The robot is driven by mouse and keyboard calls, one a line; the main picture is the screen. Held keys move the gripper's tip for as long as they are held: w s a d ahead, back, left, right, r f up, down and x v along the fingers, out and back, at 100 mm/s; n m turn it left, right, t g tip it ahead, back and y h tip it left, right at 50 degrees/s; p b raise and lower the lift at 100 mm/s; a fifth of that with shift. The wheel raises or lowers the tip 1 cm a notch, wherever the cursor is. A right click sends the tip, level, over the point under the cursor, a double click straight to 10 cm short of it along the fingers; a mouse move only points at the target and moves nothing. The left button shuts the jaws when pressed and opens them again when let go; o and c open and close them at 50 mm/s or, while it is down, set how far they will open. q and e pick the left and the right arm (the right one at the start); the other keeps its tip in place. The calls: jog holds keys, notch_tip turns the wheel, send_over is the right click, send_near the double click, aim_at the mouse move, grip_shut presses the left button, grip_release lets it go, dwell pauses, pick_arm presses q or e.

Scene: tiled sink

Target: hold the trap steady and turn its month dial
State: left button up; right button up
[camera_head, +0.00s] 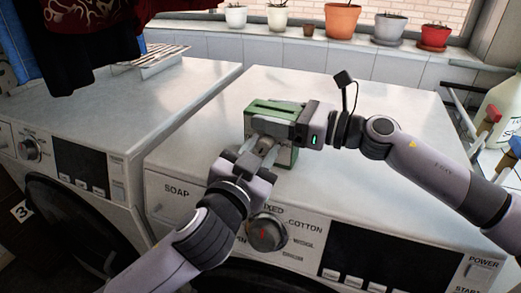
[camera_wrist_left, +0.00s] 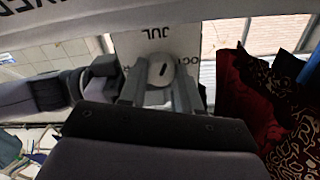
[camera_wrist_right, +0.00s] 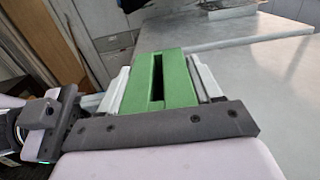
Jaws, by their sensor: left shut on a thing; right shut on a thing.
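The trap is a green box (camera_head: 270,106) with a dark slot in its top, standing on the right-hand washing machine. It fills the middle of the right wrist view (camera_wrist_right: 175,66). My right gripper (camera_wrist_right: 160,82) is shut on it, with one pale finger along each side. The trap's pale front, with JUL and OCT lettering, shows in the left wrist view. The round grey month dial (camera_wrist_left: 162,68) has a short black mark on it. My left gripper (camera_head: 263,150) is shut on the dial from the front, one finger on each side. My left gripper hides most of the dial in the head view.
The washing machine top (camera_head: 370,96) is clear behind the trap. Another machine (camera_head: 105,98) stands at left with a wire rack (camera_head: 152,60). Potted plants (camera_head: 342,20) line the sill. A white bottle (camera_head: 500,115) stands at far right. The machine's program knob (camera_head: 266,233) is below my left gripper.

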pick_arm(q)
jog(key=shift+m, duration=0.4)
jog(key=o, duration=1.1)
jog(key=shift+c, duration=0.2)
jog(key=shift+s, duration=0.1)
jog(key=v, duration=1.1)
jog(key=shift+s+a, duration=0.2)
jog(key=shift+s, duration=0.15)
